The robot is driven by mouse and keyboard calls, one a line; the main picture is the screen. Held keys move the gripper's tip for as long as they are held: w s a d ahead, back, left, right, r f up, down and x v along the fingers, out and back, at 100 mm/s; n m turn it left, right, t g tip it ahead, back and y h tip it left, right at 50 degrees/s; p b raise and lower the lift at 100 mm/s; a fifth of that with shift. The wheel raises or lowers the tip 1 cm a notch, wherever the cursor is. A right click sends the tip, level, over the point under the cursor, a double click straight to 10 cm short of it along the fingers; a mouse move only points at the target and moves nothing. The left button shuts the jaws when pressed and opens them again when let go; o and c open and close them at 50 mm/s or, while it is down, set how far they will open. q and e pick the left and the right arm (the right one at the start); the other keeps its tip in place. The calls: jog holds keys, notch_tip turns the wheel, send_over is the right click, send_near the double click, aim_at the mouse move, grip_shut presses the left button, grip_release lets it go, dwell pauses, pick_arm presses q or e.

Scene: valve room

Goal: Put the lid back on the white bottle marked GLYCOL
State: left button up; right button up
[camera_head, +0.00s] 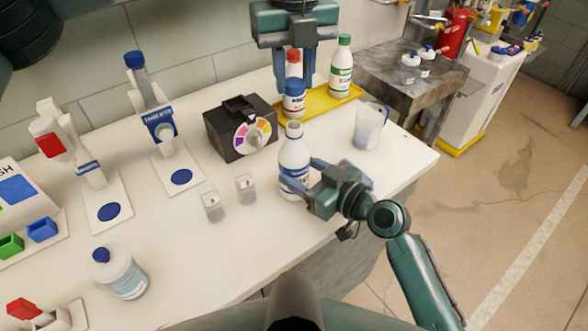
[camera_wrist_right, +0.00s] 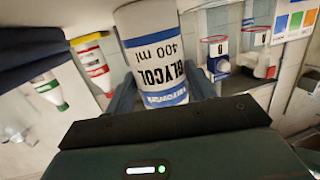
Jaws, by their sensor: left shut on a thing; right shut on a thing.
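The white GLYCOL bottle (camera_head: 294,157) is upright and lidless over the front right part of the counter, its neck open at the top. My right gripper (camera_head: 305,182) is shut around its body from the right. The wrist view shows the GLYCOL bottle (camera_wrist_right: 152,50) between the fingers, with its lettering upside down. My left gripper (camera_head: 294,84) comes from above, shut on the blue lid (camera_head: 293,86). The lid appears above and apart from the open neck, in front of a red-capped bottle. I cannot tell whether the bottle's base touches the counter.
A yellow tray (camera_head: 338,103) behind holds the red-capped bottle (camera_head: 293,70) and a green-capped bottle (camera_head: 341,68). A clear beaker (camera_head: 368,130) stands right of the GLYCOL bottle. A black box (camera_head: 228,127) with a colour dial and two small jars (camera_head: 245,187) are left.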

pick_arm(q)
jog(key=shift+f, duration=2.5)
pick_arm(e)
jog(key=shift+c, duration=0.3)
pick_arm(q)
jog(key=shift+f, duration=0.9)
jog(key=shift+f, duration=0.55)
